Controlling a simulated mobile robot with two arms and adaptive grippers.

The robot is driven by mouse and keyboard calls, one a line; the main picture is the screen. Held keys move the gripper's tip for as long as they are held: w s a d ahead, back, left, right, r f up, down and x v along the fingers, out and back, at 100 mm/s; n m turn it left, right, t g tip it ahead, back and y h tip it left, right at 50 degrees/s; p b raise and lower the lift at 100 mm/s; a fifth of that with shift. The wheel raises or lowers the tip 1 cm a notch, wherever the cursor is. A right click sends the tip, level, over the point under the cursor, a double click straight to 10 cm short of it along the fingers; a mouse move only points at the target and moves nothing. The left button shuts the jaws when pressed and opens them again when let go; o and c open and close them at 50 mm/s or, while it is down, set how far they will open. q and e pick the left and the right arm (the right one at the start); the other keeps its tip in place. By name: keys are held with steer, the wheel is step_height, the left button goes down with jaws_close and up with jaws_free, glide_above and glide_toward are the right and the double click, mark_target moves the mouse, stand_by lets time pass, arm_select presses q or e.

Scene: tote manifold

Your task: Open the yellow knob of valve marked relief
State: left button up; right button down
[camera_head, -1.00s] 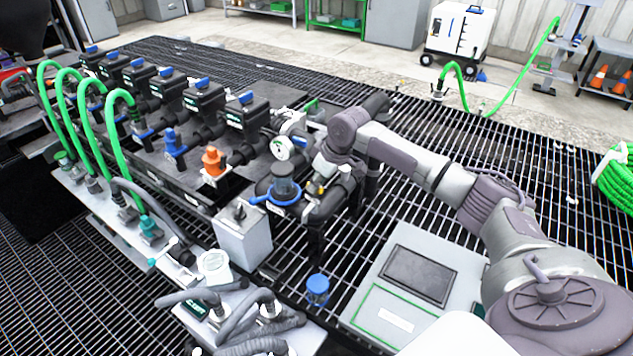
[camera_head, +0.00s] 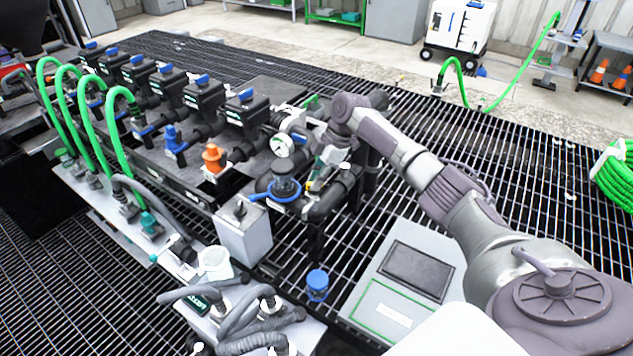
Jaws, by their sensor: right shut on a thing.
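My right arm reaches in from the right to the near end of the black pipe manifold. My right gripper (camera_head: 318,178) points down there and is shut on the yellow knob, of which only a small bit of yellow shows between the fingers. The fingers and the pipes hide most of the knob and the valve under it. A marking that reads relief cannot be made out. My left gripper is not in view.
An orange valve (camera_head: 213,158) and a blue valve (camera_head: 174,140) are further left. A grey box (camera_head: 243,230) and a panel (camera_head: 410,275) stand nearer.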

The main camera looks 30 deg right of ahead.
steer(key=n+b, duration=0.1)
steer(key=n, duration=0.1)
steer(key=n+g+b, duration=0.1)
steer(key=n, duration=0.1)
steer(key=shift+w+f+g+b, duration=0.15)
steer(key=shift+g+b, duration=0.15)
steer(key=shift+b, duration=0.1)
steer(key=shift+n+g+b, duration=0.5)
steer(key=shift+n+b, duration=0.25)
steer(key=shift+n, duration=0.45)
steer(key=c, duration=1.1)
jaws_free()
steer(key=shift+c, duration=0.2)
steer(key=v, duration=0.7)
steer(key=shift+r, duration=0.35)
steer(key=shift+d, duration=0.1)
